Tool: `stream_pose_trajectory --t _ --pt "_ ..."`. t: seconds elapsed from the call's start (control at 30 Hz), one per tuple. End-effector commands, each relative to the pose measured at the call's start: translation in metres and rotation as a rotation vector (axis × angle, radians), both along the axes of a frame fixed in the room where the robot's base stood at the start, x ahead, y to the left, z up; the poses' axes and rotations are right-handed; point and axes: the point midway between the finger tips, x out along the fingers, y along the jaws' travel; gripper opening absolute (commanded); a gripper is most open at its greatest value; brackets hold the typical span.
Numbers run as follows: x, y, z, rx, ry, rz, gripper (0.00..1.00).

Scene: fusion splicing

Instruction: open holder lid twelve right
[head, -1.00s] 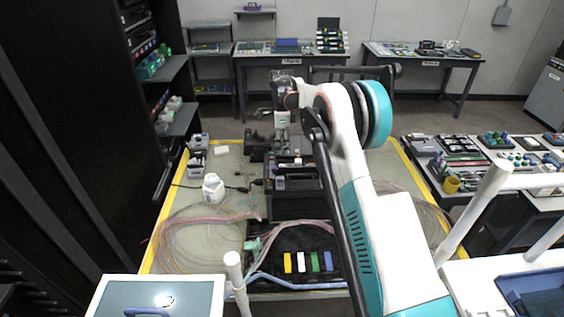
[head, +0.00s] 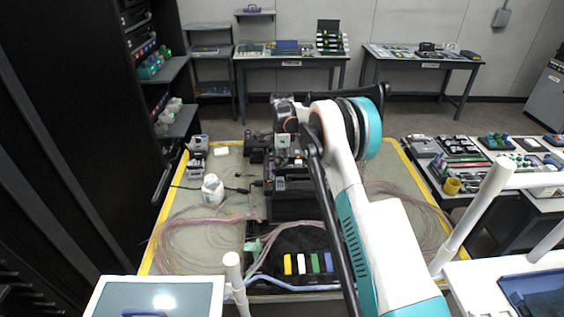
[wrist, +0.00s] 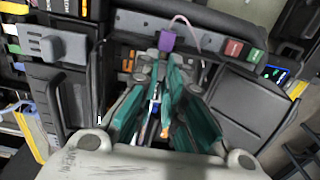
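The black splicing machine (head: 290,207) stands on the work table in the middle of the head view. My gripper (head: 283,152) is over its far part, and the arm partly covers it. In the wrist view, the teal fingers of my gripper (wrist: 164,66) point at the machine and lie close together at the tips. A narrow gap shows between them further back. A purple block (wrist: 167,41) shows just beyond the tips; I cannot tell whether they touch it. I cannot pick out the right holder lid for certain. Dark panels (wrist: 237,103) lie to the right of the fingers.
A white bottle (head: 213,190) and coiled clear fibres (head: 190,235) lie on the table left of the machine. Yellow, white, green and blue blocks (head: 308,263) stand in front of it. A side table with tools (head: 462,160) is on the right.

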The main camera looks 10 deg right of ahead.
Motion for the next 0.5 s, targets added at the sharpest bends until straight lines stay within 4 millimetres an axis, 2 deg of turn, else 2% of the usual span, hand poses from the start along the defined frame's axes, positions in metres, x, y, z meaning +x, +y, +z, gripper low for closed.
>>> stream_pose_trajectory --t 0.27,0.5 --pt "-0.0003 0.0001 0.0002 -0.002 -0.008 0.0 0.0" --pt "-0.0049 0.0011 0.0 -0.023 -0.114 -0.001 0.0"
